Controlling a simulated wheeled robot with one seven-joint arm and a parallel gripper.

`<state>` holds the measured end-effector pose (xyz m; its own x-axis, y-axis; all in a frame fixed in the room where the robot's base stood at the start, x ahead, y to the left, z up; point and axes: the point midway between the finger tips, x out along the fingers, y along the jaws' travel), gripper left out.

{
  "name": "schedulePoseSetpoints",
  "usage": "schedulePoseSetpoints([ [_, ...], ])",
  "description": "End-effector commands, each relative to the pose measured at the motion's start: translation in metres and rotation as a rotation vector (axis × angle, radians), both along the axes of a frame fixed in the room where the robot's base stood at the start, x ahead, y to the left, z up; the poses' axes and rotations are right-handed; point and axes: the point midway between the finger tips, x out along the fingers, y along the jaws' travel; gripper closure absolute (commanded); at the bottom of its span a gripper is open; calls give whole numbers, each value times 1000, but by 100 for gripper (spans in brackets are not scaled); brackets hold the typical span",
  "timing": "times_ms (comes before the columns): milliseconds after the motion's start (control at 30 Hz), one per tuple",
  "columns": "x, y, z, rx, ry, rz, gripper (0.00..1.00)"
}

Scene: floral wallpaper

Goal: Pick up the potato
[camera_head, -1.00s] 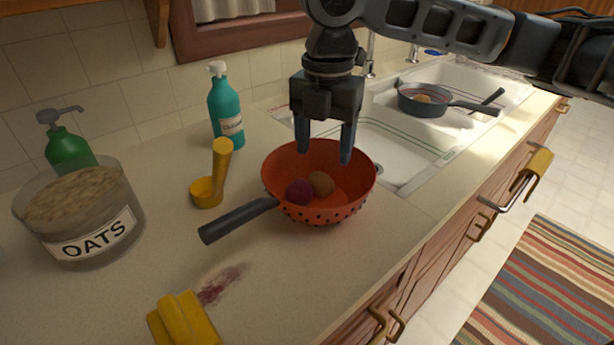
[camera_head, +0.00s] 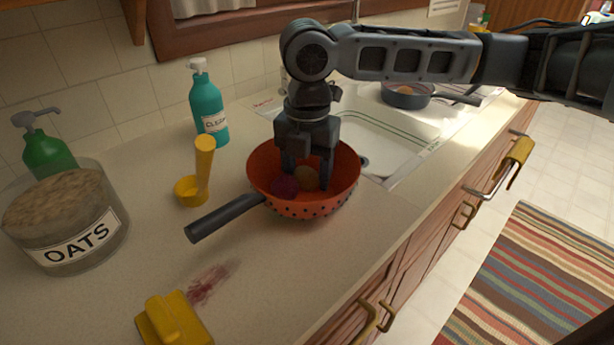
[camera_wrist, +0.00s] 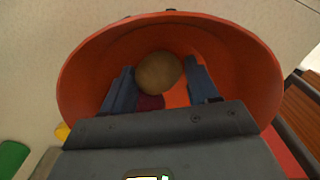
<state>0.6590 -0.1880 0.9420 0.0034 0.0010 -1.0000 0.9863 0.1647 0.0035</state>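The potato (camera_head: 306,178) is a brown round lump inside the orange colander (camera_head: 345,186), which stands on the counter. A dark purple round item (camera_head: 284,187) lies beside it. My gripper (camera_head: 307,182) points down into the colander with its fingers around the potato. In the wrist view the potato (camera_wrist: 158,73) sits between the two spread blue-grey fingertips (camera_wrist: 163,80), with a gap at least on the left side. The gripper is open. The purple item (camera_wrist: 150,102) is partly hidden behind the gripper body there.
The colander's black handle (camera_head: 225,218) points to the front left. The sink (camera_head: 385,145) with a pan (camera_head: 407,95) is behind right.

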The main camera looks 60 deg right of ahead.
Motion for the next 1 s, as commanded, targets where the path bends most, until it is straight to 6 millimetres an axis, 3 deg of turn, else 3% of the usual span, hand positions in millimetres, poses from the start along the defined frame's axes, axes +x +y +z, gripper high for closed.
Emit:
schedulePoseSetpoints([
  [400,0,0,-1,0,1,-1,78],
  [667,0,0,3,0,1,-1,78],
  [1000,1,-1,61,-2,0,-1,78],
])
